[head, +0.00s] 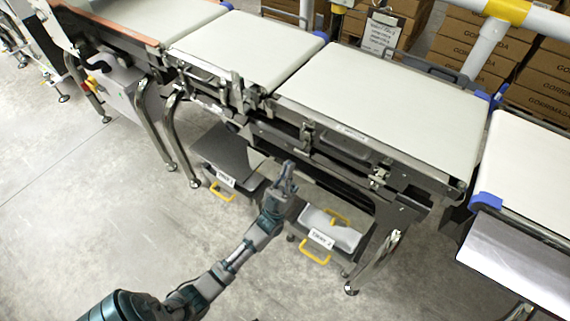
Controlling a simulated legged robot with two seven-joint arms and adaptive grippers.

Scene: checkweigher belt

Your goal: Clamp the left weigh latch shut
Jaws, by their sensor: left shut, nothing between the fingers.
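The weigh belt (390,98) is the long pale belt in the middle, with a metal frame along its front. On that front a small metal latch (307,136) sits near the left end; I take it as the left weigh latch. A similar latch (378,177) sits near the right end. Whether either is open or clamped is too small to tell. My left gripper (287,172) is shut and empty, in front of the frame, below and slightly left of the left latch in the picture. It looks apart from the latch. My right gripper is not in view.
Below the frame are two dark bins with yellow handles, a left bin (246,183) and a right bin (318,226). More belts adjoin at left (248,47) and right (533,170). Cartons (470,40) stand behind a rail. The floor (80,200) in front is clear.

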